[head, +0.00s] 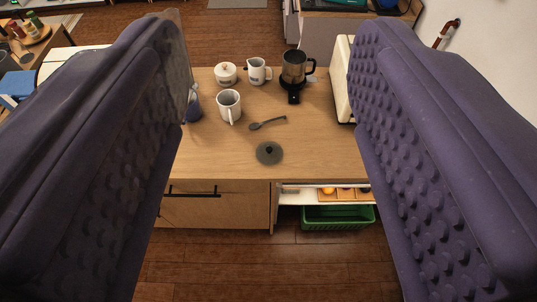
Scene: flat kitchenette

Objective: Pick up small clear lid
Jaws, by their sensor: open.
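The small clear lid (269,153) lies flat on the wooden counter (220,158), near its front edge. It looks dark grey and see-through, round, with a dark knob in the middle. My gripper (268,160) is open and empty. Its two purple, bumpy fingers frame the left and right of the view. The lid shows between the fingers, well beyond them, and nothing touches it.
A dark spoon (268,123) lies just behind the lid. A white mug (229,105), sugar pot (225,74), small jug (257,71) and dark grinder (293,75) stand farther back. A cream appliance (342,80) is at right. A green crate (338,217) sits below the counter.

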